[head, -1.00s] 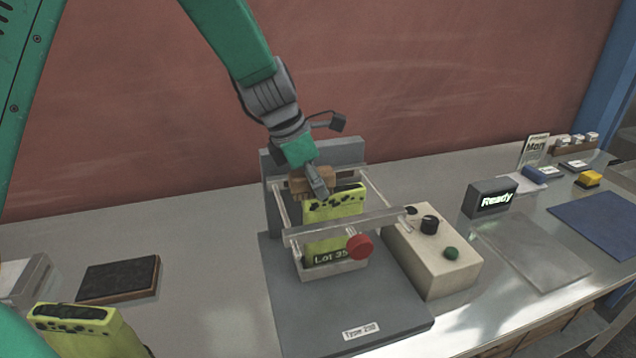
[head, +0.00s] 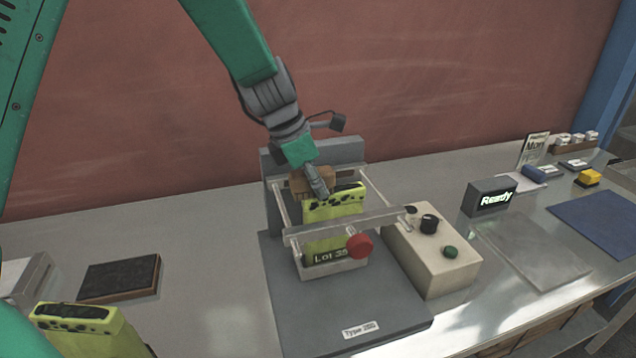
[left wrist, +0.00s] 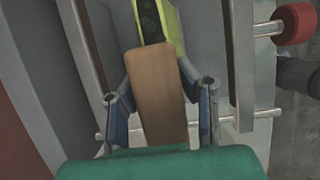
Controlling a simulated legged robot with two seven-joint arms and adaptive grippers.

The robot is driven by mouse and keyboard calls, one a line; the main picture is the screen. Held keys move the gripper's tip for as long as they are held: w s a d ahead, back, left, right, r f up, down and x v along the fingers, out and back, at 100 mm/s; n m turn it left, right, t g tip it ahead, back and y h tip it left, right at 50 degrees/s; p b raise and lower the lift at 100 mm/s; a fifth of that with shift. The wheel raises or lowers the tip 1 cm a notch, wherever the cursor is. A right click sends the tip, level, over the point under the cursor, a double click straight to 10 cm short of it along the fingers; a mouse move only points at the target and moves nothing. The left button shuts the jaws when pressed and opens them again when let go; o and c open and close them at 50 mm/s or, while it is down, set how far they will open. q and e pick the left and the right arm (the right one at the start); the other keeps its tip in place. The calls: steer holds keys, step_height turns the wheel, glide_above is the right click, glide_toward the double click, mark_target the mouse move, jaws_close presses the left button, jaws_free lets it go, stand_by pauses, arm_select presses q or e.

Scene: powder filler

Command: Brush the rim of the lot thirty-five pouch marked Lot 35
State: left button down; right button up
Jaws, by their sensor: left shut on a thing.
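The yellow-green pouch marked Lot 35 (head: 335,244) stands upright in the filler frame, with dark spots along its top rim (head: 335,197). My left gripper (head: 318,185) is at the rear left of the pouch's rim. It is shut on a brown brush (head: 312,180). In the left wrist view the brush (left wrist: 160,85) lies between the two fingers (left wrist: 160,105), its far end at the pouch's rim (left wrist: 150,20). The bristles are hidden, so I cannot tell whether they touch the rim. My right gripper is not in view.
The filler (head: 345,312) has clear rails and a red knob (head: 360,246) around the pouch. A control box (head: 440,262) and a Ready display (head: 488,197) stand to its right. Another spotted yellow-green pouch (head: 95,335) and a dark pad (head: 118,277) are at left.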

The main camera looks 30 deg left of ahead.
mark_target(343, 188)
arm_select(q)
steer(key=shift+f, duration=0.1)
stand_by(1.0)
steer(key=shift+d+p, duration=0.15)
steer(key=shift+p, duration=0.3)
steer(key=shift+w+d, duration=0.1)
steer(key=shift+w, duration=0.05)
steer(key=shift+w+d+p, duration=0.5)
steer(key=shift+w+p, duration=0.15)
steer(key=shift+w, duration=0.1)
steer(key=shift+w+d, duration=0.1)
steer(key=shift+w, duration=0.05)
steer(key=shift+w+d+p, duration=0.6)
steer(key=shift+w+p, duration=0.1)
steer(key=shift+p, duration=0.05)
steer(key=shift+d, duration=0.1)
